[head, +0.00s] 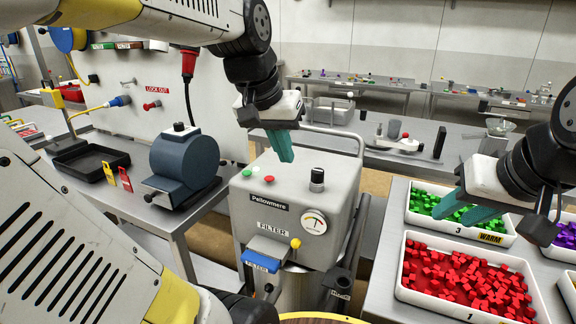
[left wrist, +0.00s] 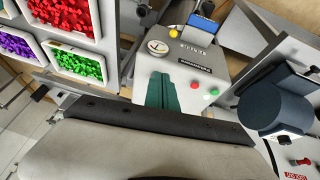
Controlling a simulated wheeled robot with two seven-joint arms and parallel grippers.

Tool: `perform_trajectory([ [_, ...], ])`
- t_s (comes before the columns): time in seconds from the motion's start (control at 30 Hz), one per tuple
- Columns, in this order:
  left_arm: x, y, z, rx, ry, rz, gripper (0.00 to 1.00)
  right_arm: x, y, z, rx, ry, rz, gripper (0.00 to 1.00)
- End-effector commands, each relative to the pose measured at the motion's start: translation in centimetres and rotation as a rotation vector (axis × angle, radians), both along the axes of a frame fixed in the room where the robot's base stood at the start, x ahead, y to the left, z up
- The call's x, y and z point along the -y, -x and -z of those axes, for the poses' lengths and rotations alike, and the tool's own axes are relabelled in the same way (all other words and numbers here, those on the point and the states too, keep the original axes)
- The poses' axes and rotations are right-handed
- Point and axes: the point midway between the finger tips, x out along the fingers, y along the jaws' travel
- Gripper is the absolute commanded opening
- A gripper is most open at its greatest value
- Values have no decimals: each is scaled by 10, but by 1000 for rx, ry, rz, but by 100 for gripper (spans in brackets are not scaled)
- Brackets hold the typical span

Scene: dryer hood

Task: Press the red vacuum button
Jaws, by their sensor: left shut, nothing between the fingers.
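The red button (head: 269,179) sits on the top of the grey Pellowmere machine (head: 340,215), between a green button (head: 247,172) and a black knob (head: 317,179). My left gripper (head: 287,158) is shut and empty, its teal fingers pointing down above the machine top, a little behind and to the right of the red button in the head view. In the left wrist view, the red button (left wrist: 194,85) is right of the shut fingers (left wrist: 161,92), apart from them. My right gripper (head: 450,214) hangs over the bins at the right, its two fingers apart and empty.
A bin of red blocks (head: 465,284) and a bin of green blocks (head: 412,215) stand on the right table. A blue-grey motor-like unit (head: 185,160) and a black tray (head: 90,158) are on the left bench. A bent handle rail (head: 362,150) rises behind the machine.

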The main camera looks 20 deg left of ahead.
Motion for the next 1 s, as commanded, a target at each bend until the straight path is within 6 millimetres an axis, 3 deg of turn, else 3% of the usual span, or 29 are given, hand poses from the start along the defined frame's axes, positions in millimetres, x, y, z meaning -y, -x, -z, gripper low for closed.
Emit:
perform_trajectory([
  [0.03, -10, -24, -5, -43, -17, 3, 0, 0, 0, 0, 0, 0, 0, 36],
  [0.2, -46, -93, -12, -183, -77, 23, 0, 0, 0, 0, 0, 0, 0, 36],
  [0.43, -88, -162, 5, -340, -134, 44, 0, 0, 0, 0, 0, 0, 0, 36],
  [0.63, -105, -186, 17, -401, -152, 53, 0, 0, 0, 0, 0, 0, 0, 36],
  [1.0, -107, -188, 18, -408, -155, 54, 0, 0, 0, 0, 0, 0, 0, 36],
])
